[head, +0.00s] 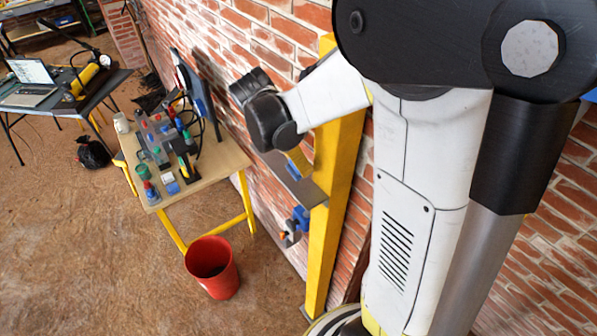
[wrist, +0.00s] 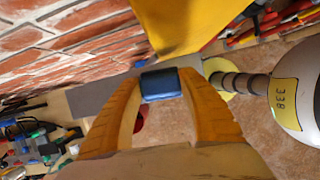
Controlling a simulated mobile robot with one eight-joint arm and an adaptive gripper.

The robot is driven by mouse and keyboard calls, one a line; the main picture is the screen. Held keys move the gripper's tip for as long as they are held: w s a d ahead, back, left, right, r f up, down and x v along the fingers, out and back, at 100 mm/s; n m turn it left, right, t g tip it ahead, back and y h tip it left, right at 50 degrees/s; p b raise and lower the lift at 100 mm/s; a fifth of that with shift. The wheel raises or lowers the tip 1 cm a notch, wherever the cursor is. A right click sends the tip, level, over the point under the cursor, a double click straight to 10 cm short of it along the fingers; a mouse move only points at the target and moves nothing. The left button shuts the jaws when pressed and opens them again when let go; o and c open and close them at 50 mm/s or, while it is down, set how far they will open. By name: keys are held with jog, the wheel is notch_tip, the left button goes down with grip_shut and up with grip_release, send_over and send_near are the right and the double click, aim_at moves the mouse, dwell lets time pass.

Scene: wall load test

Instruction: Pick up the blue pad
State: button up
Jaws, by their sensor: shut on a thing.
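The blue pad (wrist: 161,84) is a small dark-blue block in the middle of the wrist view. My gripper (wrist: 163,80) has two yellow fingers, one on each side of the pad, and is shut on it. In the head view my gripper (head: 300,163) is beside the yellow post, and a bit of blue shows just below its fingers, by a grey plate (head: 302,187). The plate also shows behind the fingers in the wrist view (wrist: 92,96). I cannot tell whether the pad touches the plate.
The yellow post (head: 336,190) stands against the brick wall (head: 235,48). A blue and grey fitting (head: 299,219) is lower on the post. A wooden table (head: 222,160) with tools and bottles stands to the left. A red bucket (head: 212,268) is on the floor. Open floor lies left of it.

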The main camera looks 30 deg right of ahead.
jog(key=shift+r, duration=0.9)
jog(key=a+b, duration=0.2)
jog(key=a, duration=1.7)
jog(key=shift+s+a+b, duration=0.35)
jog(key=shift+b, duration=0.05)
